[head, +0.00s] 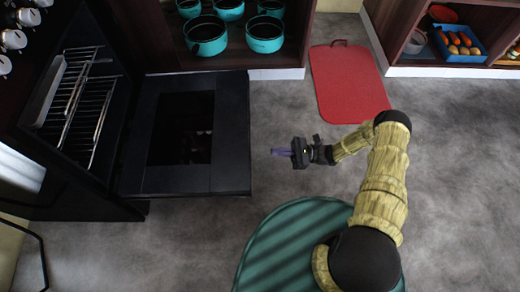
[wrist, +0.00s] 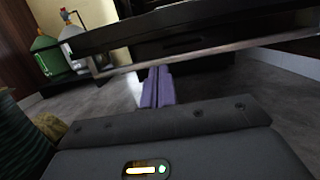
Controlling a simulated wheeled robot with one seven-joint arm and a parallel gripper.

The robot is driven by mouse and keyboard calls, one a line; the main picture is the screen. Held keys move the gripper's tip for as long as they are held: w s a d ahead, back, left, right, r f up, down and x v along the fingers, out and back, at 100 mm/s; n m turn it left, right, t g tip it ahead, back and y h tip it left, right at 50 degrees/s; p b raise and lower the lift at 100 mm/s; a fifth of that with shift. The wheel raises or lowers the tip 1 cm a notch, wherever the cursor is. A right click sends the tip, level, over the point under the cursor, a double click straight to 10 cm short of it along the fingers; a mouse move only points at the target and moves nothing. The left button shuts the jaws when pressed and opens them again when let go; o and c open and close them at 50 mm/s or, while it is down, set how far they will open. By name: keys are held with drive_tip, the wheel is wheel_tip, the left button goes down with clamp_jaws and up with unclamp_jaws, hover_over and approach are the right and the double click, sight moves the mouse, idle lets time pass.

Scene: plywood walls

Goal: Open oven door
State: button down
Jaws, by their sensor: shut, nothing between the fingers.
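The oven door (head: 228,135) is black and hinged down, lying out flat from the oven (head: 85,165) at the left of the head view. It has a dark window in its middle. In the wrist view the door (wrist: 200,25) crosses the top as a dark slab with a pale edge. My gripper (head: 275,152) has purple fingers, held together and empty. It is to the right of the door's outer edge, apart from it in the head view. The fingers also show in the wrist view (wrist: 158,88), pointing toward the door's edge.
Wire racks (head: 90,110) show inside the oven. A red board (head: 347,82) lies on the grey floor. Open shelves hold teal pots (head: 264,35) and a blue tray (head: 460,45) of food. The floor between gripper and board is clear.

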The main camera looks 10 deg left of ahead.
drive_tip(key=b+x, duration=0.3)
drive_tip(key=x, duration=0.6)
drive_tip(key=shift+a, duration=0.35)
drive_tip(key=shift+s+r, duration=0.1)
drive_tip(key=shift+r, duration=0.05)
